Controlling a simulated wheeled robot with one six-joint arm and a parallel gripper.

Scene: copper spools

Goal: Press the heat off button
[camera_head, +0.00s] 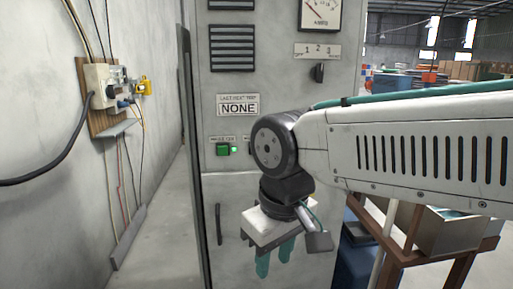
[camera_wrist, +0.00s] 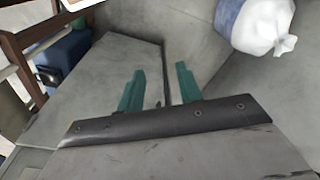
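A grey metal cabinet (camera_head: 233,185) stands in front of me. I cannot make out a heat off button. My gripper (camera_head: 275,258) hangs below the button row, fingers pointing down, in front of the cabinet's lower part. In the wrist view its teal fingers (camera_wrist: 158,72) are apart with nothing between them.
The cabinet also carries a sign reading NONE (camera_head: 238,107), a rotary switch (camera_head: 319,72) and a meter (camera_head: 320,12). A wall board (camera_head: 104,95) with cables is at the left. A wooden rack (camera_head: 403,248) stands at the right. The wrist view shows a white bag (camera_wrist: 255,25).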

